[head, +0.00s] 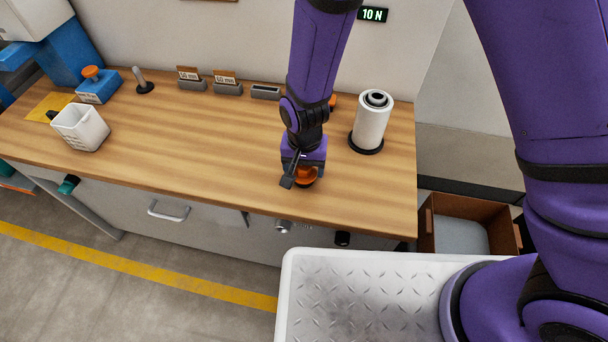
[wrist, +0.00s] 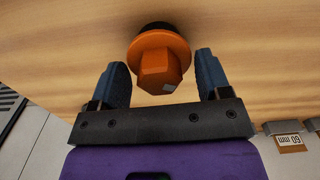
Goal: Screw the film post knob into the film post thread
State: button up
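An orange knob (head: 306,176), which I take to be the film post knob, is near the front edge of the wooden bench, at my gripper (head: 301,178). In the wrist view the knob (wrist: 163,62) has a faceted end and a wider orange collar, with a black part beyond it. My gripper's (wrist: 161,70) two blue-grey fingers stand apart on either side of the knob, with gaps visible on both sides. The white film roll (head: 371,125) stands upright on a black base at the bench's right, with a dark post top (head: 376,98). The thread itself cannot be made out.
Card holders (head: 227,84) line the back. A brown bin (head: 466,229) is right of the bench. The bench's middle is clear.

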jog(key=c, duration=0.5)
jog(key=shift+o, duration=0.2)
jog(key=shift+r, duration=0.15)
jog(key=shift+r, duration=0.25)
notch_tip(320, 180, up, 3)
jog(key=shift+r, duration=0.1)
jog(key=s+d+r, duration=0.1)
jog(key=s+d, duration=0.1)
jog(key=s, duration=1.4)
jog(key=shift+d, duration=0.15)
jog(key=shift+w, duration=0.1)
